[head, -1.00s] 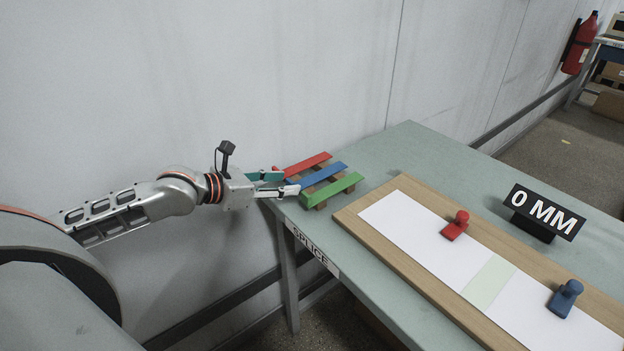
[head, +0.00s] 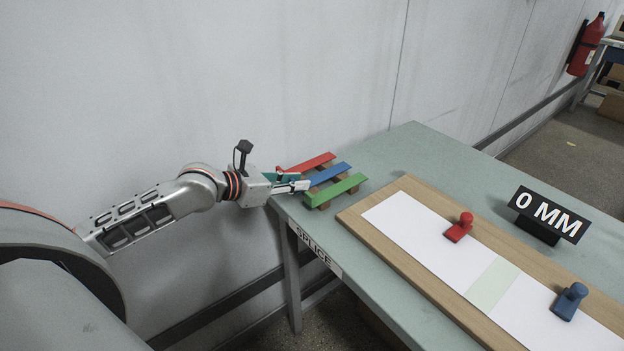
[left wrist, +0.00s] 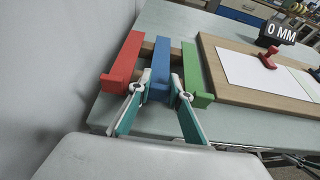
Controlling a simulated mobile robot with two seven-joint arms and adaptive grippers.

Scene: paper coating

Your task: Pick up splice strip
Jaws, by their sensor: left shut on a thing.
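Three splice strips, red (head: 306,164), blue (head: 331,173) and green (head: 336,190), lie side by side across wooden rails at the near left corner of the table. My left gripper (head: 308,182) is at their near ends. In the left wrist view its fingertips (left wrist: 158,90) are on both sides of the near end of the blue strip (left wrist: 160,65), shut on it. The red strip (left wrist: 126,60) is left of the fingers and the green strip (left wrist: 194,75) is right of them. The blue strip is still level with the other two. My right gripper is not in view.
A wooden board (head: 372,228) carries white paper with a pale green band (head: 492,284). A red-handled block (head: 459,228) and a blue-handled block (head: 568,301) stand on it. A black "0 MM" sign (head: 547,215) stands behind. The wall (head: 200,80) is close to the left arm.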

